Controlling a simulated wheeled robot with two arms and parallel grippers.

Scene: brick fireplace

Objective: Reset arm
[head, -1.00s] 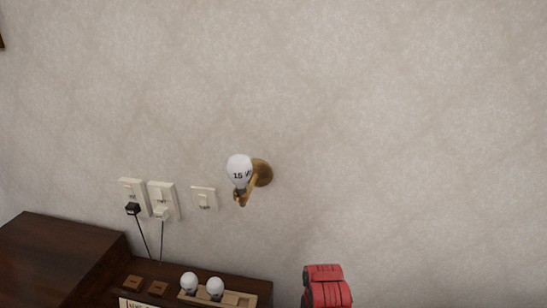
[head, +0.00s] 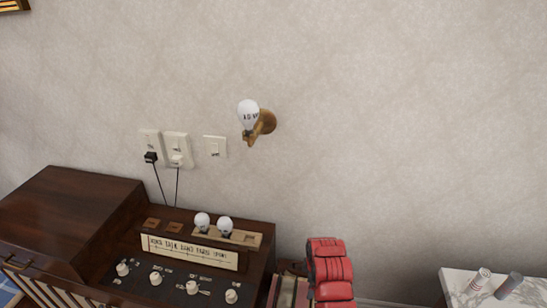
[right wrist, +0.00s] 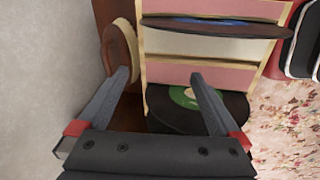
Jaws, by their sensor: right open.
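My right gripper (right wrist: 160,76) is open in the right wrist view, its two grey fingers spread with nothing between them. Beyond the fingers is a pink-backed rack (right wrist: 190,48) with light wooden edges. A dark record with a green label (right wrist: 192,97) lies low in it, partly behind the right finger. Another dark record with a blue label (right wrist: 215,27) is higher up. I cannot tell the exact gap from the fingers to the rack. Neither gripper shows in the head view.
A white bulb (head: 248,114) sits in a brass wall lamp (head: 265,122). Outlets (head: 177,148) and a switch (head: 215,147) are on the wall. A dark wooden console (head: 95,195) stands below, with two bulbs in a wooden holder (head: 247,238). A marble top (head: 460,288) is at right.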

